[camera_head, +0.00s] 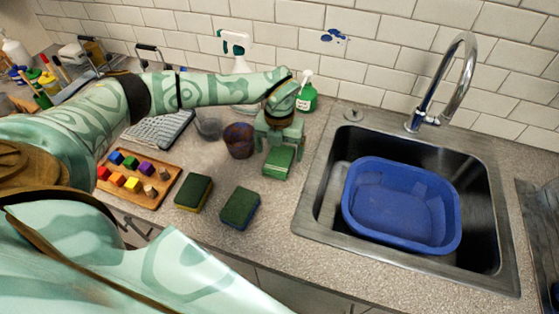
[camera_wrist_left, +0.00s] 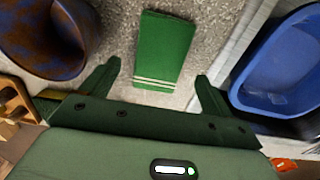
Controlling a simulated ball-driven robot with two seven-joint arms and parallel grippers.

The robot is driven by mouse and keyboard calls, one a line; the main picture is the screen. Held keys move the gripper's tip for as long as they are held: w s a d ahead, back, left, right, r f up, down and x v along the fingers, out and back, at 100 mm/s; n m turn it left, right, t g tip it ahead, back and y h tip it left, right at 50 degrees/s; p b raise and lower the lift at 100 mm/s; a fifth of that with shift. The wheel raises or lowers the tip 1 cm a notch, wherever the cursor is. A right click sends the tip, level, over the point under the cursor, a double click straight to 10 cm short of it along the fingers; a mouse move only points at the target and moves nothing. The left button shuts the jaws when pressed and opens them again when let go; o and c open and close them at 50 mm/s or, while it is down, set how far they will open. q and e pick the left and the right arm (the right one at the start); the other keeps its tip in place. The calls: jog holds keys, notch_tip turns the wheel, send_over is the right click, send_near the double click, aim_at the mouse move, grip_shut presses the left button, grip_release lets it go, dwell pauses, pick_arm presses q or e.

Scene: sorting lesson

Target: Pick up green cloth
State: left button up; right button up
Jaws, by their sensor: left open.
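The green cloth (camera_head: 278,162) lies folded on the counter, to the left of the sink. In the left wrist view the cloth (camera_wrist_left: 165,48) has white stripes near its close end and lies ahead of the fingertips, between their lines. My left gripper (camera_head: 279,146) is above the cloth in the head view, fingers apart and pointing down. In the left wrist view the left gripper (camera_wrist_left: 158,78) is open with nothing between its fingers. My right gripper is not in view.
A rusty-blue cup (camera_head: 239,140) stands close left of the cloth. Two green sponges (camera_head: 194,191) (camera_head: 240,208) lie nearer the front. A sink (camera_head: 320,190) with a blue basin (camera_head: 400,242) is at right. A wooden tray (camera_head: 143,200) of coloured blocks is at left.

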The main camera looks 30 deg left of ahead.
aim_at(279, 160)
pick_arm(q)
notch_tip(279, 160, down, 3)
jog(key=shift+f, duration=0.1)
jog(key=c, duration=1.1)
jog(key=shift+o, duration=0.2)
jog(key=shift+r, duration=0.55)
notch_tip(279, 160, up, 3)
jog(key=shift+f, duration=0.2)
jog(key=s+d+r+p, duration=0.1)
jog(key=s+d+r, duration=0.6)
jog(key=d, duration=0.5)
notch_tip(279, 160, up, 2)
jog(key=shift+r, duration=0.25)
jog(key=shift+o, duration=0.4)
